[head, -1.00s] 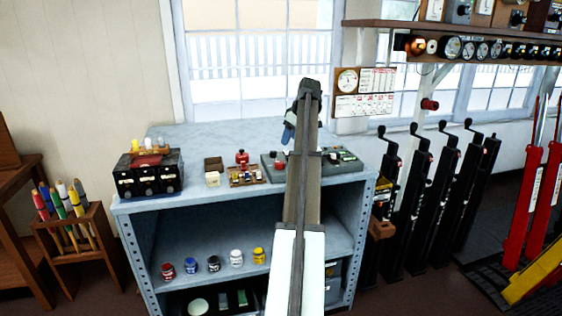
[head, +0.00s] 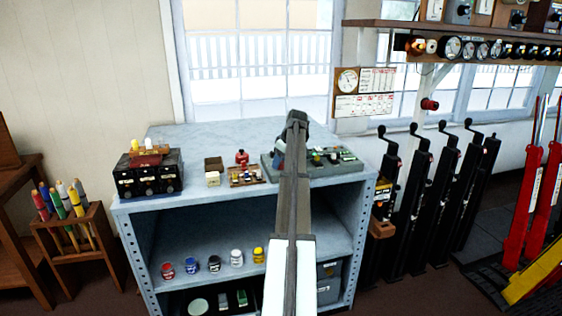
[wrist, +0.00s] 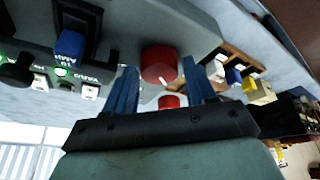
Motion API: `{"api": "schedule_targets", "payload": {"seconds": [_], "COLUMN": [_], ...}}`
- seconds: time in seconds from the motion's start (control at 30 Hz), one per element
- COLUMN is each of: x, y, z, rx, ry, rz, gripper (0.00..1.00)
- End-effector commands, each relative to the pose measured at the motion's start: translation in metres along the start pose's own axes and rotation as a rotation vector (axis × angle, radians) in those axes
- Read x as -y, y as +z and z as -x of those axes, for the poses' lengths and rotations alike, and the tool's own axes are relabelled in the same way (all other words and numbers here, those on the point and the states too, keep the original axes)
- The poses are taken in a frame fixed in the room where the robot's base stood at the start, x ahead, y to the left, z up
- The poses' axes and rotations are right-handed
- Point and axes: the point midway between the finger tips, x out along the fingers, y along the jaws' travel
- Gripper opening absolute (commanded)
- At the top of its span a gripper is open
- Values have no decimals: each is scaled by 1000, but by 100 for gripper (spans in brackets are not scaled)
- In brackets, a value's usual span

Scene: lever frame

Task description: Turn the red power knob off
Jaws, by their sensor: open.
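The red power knob (wrist: 159,64) is a round red knob on a grey panel (wrist: 117,22) in the wrist view, with a short white mark near its lower edge. My gripper (wrist: 159,68) is open, with its two blue fingers on either side of the knob in that view. I cannot tell whether either finger touches it. In the head view the grey panel (head: 341,169) lies on top of the cabinet. My gripper (head: 282,151) is over its left part, and my arm hides the knob there.
A small wooden rack (head: 246,180) and a red container (head: 242,157) sit just left of the panel on the cabinet top (head: 205,135). A black drawer box (head: 148,178) stands further left. In the wrist view a blue switch (wrist: 72,38) is on the panel left of the knob.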

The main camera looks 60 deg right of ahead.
Motion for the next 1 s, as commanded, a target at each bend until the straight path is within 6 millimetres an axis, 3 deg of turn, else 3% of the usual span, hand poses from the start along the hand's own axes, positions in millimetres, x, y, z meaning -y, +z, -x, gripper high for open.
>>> {"api": "schedule_targets", "payload": {"seconds": [0.23, 0.67, 1.0], "x": [0, 0, 1], "y": [0, 0, 0], "z": [-1, 0, 0], "rx": [0, 0, 4], "ry": [0, 0, 23], "rz": [0, 0, -54], "gripper": [55, 15, 15]}}
